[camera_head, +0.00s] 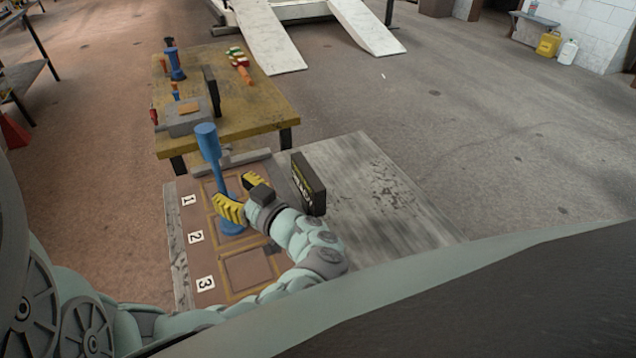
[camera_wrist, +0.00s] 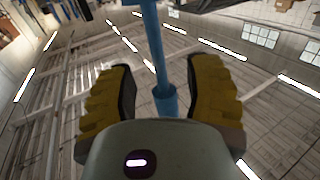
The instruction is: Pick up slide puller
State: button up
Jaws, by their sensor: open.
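The blue slide puller (camera_head: 206,140) stands upright on the brown numbered board, with a thick cylinder at its top, a thin shaft and a wide round foot. My gripper (camera_head: 238,194) has yellow ridged fingers and is open, one finger on each side of the puller's lower shaft. In the wrist view the blue shaft (camera_wrist: 157,60) runs down between the two spread fingers, with a gap on either side. The puller's lower part is partly hidden by my near finger and, in the wrist view, by my gripper's body.
The brown board (camera_head: 252,270) has squares labelled 1, 2 and 3. A black box (camera_head: 308,184) stands close to the right of my gripper. A yellow-topped table (camera_head: 245,108) behind holds several tools. The grey bench top (camera_head: 385,200) is clear at right.

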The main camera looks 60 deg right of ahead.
aim_at(222, 180)
jog(key=w, duration=0.4)
jog(key=shift+w+d+p, duration=0.4)
jog(key=shift+w, duration=0.35)
grip_shut()
